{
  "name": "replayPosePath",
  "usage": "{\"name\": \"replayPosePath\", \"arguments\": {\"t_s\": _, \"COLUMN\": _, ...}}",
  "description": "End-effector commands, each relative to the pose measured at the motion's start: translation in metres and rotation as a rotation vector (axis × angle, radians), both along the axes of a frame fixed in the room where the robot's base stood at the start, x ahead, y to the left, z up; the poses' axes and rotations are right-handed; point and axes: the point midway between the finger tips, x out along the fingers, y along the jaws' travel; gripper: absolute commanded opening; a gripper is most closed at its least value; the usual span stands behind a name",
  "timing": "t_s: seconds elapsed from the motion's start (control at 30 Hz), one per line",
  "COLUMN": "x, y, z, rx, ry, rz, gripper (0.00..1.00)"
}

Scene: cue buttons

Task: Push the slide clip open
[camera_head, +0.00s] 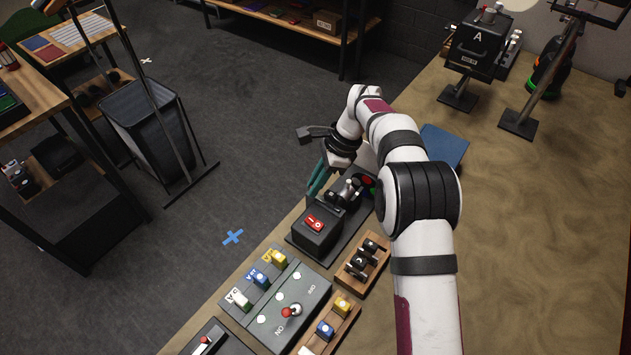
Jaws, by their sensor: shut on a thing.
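My gripper (319,178) reaches down at the far end of the black control unit (316,235) near the table's left edge. Its teal fingers stand close beside a silver metal part (348,188) on that unit, which looks like the slide clip. The gripper is shut on it, but the contact is small and partly hidden by the wrist. I cannot tell how far the clip has slid. The unit also carries a red rocker switch (315,223) on a raised black box, and small red and green buttons partly behind my arm.
Nearer lie a wooden block with black clips (363,262), a grey panel (312,287) with coloured switches and a red-tipped lever, and a wooden block with coloured buttons (341,306). A blue pad (443,146) lies behind my arm. The table's right side is clear.

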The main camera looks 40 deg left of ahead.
Motion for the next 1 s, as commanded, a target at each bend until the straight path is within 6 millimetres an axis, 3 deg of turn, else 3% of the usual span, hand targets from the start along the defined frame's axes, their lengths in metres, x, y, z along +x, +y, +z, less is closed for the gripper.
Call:
{"name": "replayPosePath", "arguments": {"t_s": 0.7, "x": 0.000, "y": 0.000, "z": 0.001, "rx": 0.001, "ry": 0.000, "rz": 0.000, "gripper": 0.00}}
{"name": "replayPosePath", "arguments": {"t_s": 1.0, "x": 0.001, "y": 0.019, "z": 0.002, "rx": 0.004, "ry": -0.003, "rz": -0.001, "gripper": 0.00}}
